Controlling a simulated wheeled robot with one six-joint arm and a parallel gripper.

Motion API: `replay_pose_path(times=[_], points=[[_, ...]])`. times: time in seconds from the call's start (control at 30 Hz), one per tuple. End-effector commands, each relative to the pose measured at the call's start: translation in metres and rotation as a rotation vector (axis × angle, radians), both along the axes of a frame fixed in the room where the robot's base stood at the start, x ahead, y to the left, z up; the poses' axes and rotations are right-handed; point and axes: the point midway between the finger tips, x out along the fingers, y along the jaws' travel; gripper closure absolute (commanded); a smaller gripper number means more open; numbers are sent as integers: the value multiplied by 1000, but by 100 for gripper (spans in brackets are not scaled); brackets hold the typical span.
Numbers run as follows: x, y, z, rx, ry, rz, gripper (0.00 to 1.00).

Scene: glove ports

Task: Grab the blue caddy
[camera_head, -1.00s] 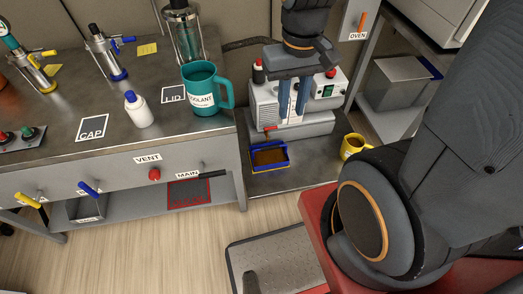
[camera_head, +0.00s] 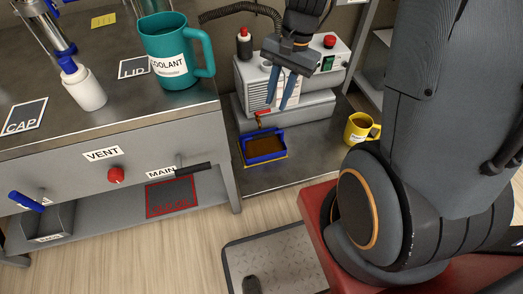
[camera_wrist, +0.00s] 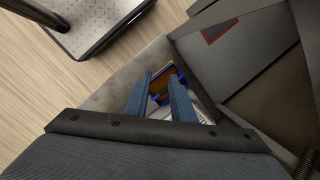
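In the wrist view the caddy (camera_wrist: 169,73) shows beyond the tips of my gripper (camera_wrist: 163,82), partly hidden by the fingers.
A yellow mug (camera_head: 359,129) stands right of the caddy. The machine (camera_head: 300,70) is close behind. The workbench with a teal mug (camera_head: 177,52) and a white bottle (camera_head: 84,88) rises at left.

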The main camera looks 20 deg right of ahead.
Motion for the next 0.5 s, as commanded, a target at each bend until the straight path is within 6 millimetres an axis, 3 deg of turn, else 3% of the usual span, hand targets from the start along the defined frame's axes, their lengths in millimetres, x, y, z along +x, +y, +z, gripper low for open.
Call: replay_pose_path(times=[0.03, 0.3, 0.5], points=[[13, -2, -32, 13, 16, -61, 78], [67, -11, -137, 80, 92, -394, 78], [100, -19, -203, 121, 143, -603, 78]])
